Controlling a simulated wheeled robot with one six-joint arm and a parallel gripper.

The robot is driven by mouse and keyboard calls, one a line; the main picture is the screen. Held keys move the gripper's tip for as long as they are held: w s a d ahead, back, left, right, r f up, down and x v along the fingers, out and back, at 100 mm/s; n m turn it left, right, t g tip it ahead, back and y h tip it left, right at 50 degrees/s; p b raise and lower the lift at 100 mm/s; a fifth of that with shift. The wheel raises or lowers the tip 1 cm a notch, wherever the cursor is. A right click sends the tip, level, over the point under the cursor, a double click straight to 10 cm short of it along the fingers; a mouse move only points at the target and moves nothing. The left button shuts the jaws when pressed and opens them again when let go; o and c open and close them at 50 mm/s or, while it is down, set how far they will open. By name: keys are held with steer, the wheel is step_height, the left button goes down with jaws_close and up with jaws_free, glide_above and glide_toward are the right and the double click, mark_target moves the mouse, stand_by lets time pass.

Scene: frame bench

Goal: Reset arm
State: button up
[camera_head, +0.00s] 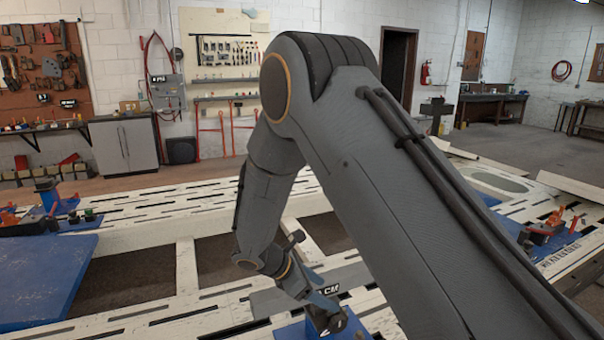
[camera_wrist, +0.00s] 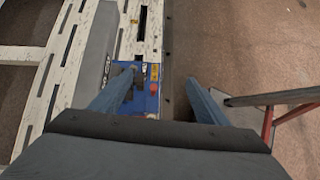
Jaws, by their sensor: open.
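My grey arm (camera_head: 370,150) reaches across the head view and bends down to the frame bench. My gripper (camera_head: 328,312) is low at the bottom centre of the head view, over or in front of a blue unit (camera_head: 292,330); I cannot tell whether they touch. In the wrist view my gripper (camera_wrist: 162,88) has its two blue fingers apart, with nothing held between them. The blue unit (camera_wrist: 150,102) with a red knob (camera_wrist: 154,87) shows below, beside the left finger. The left finger hides part of it.
The white slotted bench frame (camera_head: 150,206) spans the head view. A blue plate (camera_head: 40,280) lies at left and a blue clamp with red parts (camera_head: 550,235) stands at right. In the wrist view, bare floor (camera_wrist: 230,45) and a red-legged stand (camera_wrist: 275,115) are at right.

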steer(key=s+d+r+m+g+y+b, duration=0.1)
steer(key=s+d+m+y+b, duration=0.3)
steer(key=s+d+m, duration=0.3)
steer(key=s+d+m+g+y+b, duration=0.2)
steer(key=s+d+m+y+b, duration=0.2)
steer(key=s+m, duration=1)
steer(key=d+b, duration=0.1)
steer(key=d, duration=0.2)
steer(key=shift+r+m, duration=0.4)
